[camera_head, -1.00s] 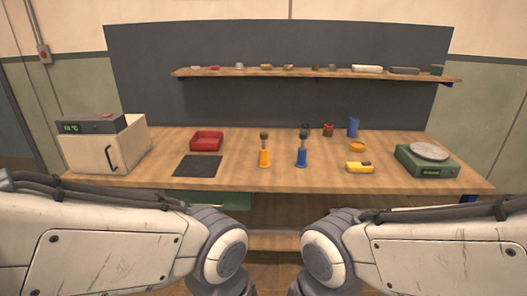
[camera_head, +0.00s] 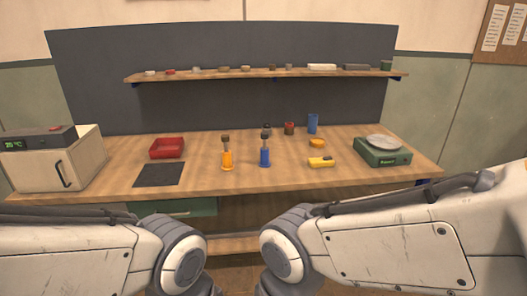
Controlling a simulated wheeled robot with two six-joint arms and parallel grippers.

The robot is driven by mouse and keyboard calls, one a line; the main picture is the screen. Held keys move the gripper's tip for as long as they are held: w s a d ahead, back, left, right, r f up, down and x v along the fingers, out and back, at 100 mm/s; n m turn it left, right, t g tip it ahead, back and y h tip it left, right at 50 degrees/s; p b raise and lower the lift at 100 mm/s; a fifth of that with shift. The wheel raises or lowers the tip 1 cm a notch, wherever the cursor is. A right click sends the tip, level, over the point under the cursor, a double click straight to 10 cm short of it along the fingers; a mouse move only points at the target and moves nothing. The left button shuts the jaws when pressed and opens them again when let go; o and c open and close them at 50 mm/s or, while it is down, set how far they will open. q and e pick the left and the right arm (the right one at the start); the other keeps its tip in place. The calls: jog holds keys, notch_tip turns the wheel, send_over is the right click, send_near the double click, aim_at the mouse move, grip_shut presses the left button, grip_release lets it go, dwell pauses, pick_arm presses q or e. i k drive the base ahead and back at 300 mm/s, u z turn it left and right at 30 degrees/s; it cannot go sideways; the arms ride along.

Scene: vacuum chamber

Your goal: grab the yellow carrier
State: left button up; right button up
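A yellow-orange upright piece (camera_head: 227,159) with a dark top stands on the wooden workbench, left of centre; it looks like the yellow carrier. A blue piece of like shape (camera_head: 264,157) stands just to its right. A flatter yellow object (camera_head: 321,162) lies further right on the bench. Neither gripper shows in the head view; only parts of my two arms are seen low in the picture, in front of the bench. Both upright pieces stand free with nothing touching them.
The workbench (camera_head: 205,182) also holds a white box with a display (camera_head: 38,172), a red tray (camera_head: 167,148), a dark mat (camera_head: 159,174), a blue cylinder (camera_head: 312,123), a small orange dish (camera_head: 317,142) and a green scale (camera_head: 384,155). A shelf (camera_head: 215,75) hangs behind.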

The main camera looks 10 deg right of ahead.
aim_at(227, 166)
jog(key=u, duration=0.05)
jog(key=i, duration=2.55)
jog(key=z, duration=0.05)
